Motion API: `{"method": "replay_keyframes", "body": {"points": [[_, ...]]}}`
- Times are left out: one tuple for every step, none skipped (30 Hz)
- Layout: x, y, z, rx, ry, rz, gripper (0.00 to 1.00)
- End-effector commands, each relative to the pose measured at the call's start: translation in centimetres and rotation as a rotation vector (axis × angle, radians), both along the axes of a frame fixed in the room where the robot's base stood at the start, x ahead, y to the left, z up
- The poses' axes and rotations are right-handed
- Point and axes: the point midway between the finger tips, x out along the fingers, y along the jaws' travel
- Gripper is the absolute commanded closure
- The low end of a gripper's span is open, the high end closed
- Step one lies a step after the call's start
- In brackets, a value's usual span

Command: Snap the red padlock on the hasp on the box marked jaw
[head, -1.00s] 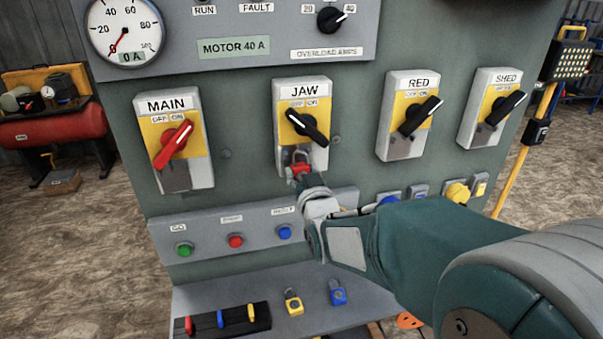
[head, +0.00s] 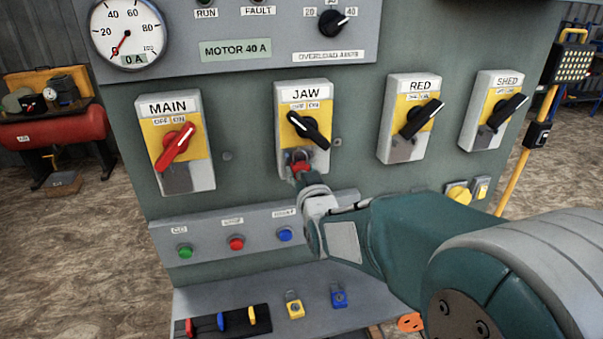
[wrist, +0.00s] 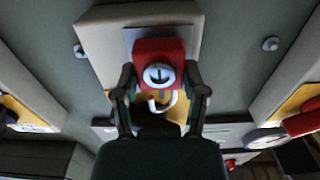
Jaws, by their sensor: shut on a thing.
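The box marked JAW (head: 317,92) has a yellow plate and a black handle (head: 309,130) slanting down to the right. My gripper (head: 303,178) is shut on the red padlock (head: 300,167) at the lower part of this box. In the wrist view, the red padlock (wrist: 145,50) sits between the two dark fingers of my gripper (wrist: 160,88), its round keyway face showing. Its pale shackle (wrist: 160,104) shows there too, on the lower side in the picture. The hasp is largely hidden, and I cannot tell whether the shackle passes through it.
A button strip (head: 208,241) is below. A yellow padlock (head: 295,306) and a blue padlock (head: 339,297) are on the lower shelf (head: 270,285). My arm covers the lower right.

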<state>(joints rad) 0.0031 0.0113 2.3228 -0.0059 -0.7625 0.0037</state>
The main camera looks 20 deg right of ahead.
Motion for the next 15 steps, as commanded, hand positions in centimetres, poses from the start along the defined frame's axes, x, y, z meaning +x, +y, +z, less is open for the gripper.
{"method": "replay_keyframes", "body": {"points": [[0.10, 0.00, 0.01, 0.000, 0.000, 0.000, 0.94], [0.15, 0.00, 0.01, 0.000, 0.000, 0.000, 0.94], [0.22, 0.00, 0.01, 0.000, 0.000, 0.000, 0.94], [0.27, 0.00, 0.01, 0.000, 0.000, 0.000, 0.94], [0.32, 0.00, 0.00, 0.000, 0.000, 0.000, 0.94], [0.39, 0.00, 0.00, 0.000, 0.000, 0.000, 0.94], [0.44, 0.00, -0.01, 0.000, 0.000, 0.000, 0.94], [0.50, 0.00, 0.00, 0.000, 0.000, 0.000, 0.94], [0.57, 0.00, 0.00, 0.000, 0.000, 0.000, 0.94], [0.62, 0.00, 0.00, 0.000, 0.000, 0.000, 0.94], [0.68, 0.00, 0.00, 0.000, 0.000, 0.000, 0.94], [0.75, 0.00, 0.01, 0.000, 0.000, 0.000, 0.94], [0.80, 0.00, 0.01, 0.000, 0.000, 0.000, 0.94], [0.85, 0.00, 0.01, 0.000, 0.000, 0.000, 0.94], [0.92, 0.00, 0.01, 0.000, 0.000, 0.000, 0.94]]}}
